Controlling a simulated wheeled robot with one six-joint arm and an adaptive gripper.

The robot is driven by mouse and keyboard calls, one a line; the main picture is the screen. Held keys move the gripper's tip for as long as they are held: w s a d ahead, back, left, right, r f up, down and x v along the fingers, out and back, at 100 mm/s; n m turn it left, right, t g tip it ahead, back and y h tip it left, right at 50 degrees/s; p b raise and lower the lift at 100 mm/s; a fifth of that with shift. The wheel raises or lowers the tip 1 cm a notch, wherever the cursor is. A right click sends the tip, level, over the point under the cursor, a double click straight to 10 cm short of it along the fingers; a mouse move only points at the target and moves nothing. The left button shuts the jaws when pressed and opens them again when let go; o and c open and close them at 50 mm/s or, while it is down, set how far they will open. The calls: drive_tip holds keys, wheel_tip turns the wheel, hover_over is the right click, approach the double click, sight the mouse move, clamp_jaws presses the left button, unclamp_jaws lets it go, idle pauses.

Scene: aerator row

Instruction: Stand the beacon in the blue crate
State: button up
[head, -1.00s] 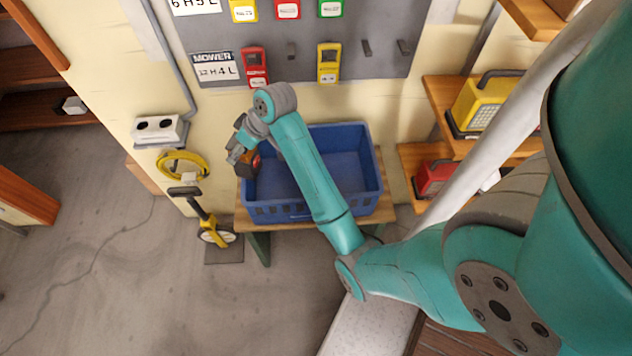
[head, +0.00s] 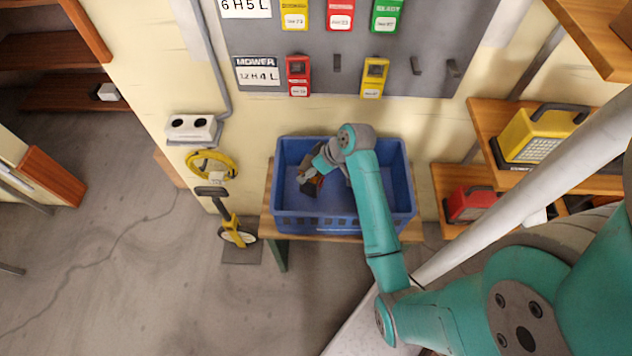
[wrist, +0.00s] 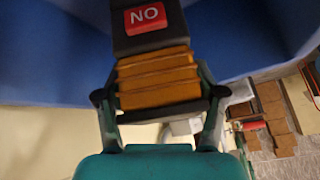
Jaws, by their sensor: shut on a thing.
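The beacon (wrist: 158,78) fills the upper middle of the wrist view, with an orange ribbed part and a dark block bearing a red "NO" label. My gripper (wrist: 162,98) is shut on the orange part, one finger on each side. In the head view my gripper (head: 306,177) and the dark beacon (head: 311,188) appear within the left part of the blue crate's outline. The beacon looks tilted there, and I cannot tell whether it touches the crate floor. The blue crate (head: 345,222) stands on a wooden bench, its right part partly covered by my arm.
A grey board (head: 430,40) with red, yellow and green tagged items hangs behind the crate. A yellow measuring wheel (head: 233,230) stands left of the bench. A yellow lamp (head: 535,135) and a red case (head: 468,204) sit on shelves at right. The crate's visible interior looks empty otherwise.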

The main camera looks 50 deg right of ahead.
drive_tip(key=shift+f, duration=2.75)
drive_tip(key=o, duration=1.7)
drive_tip(key=shift+f, duration=0.1)
drive_tip(key=v, duration=1.2)
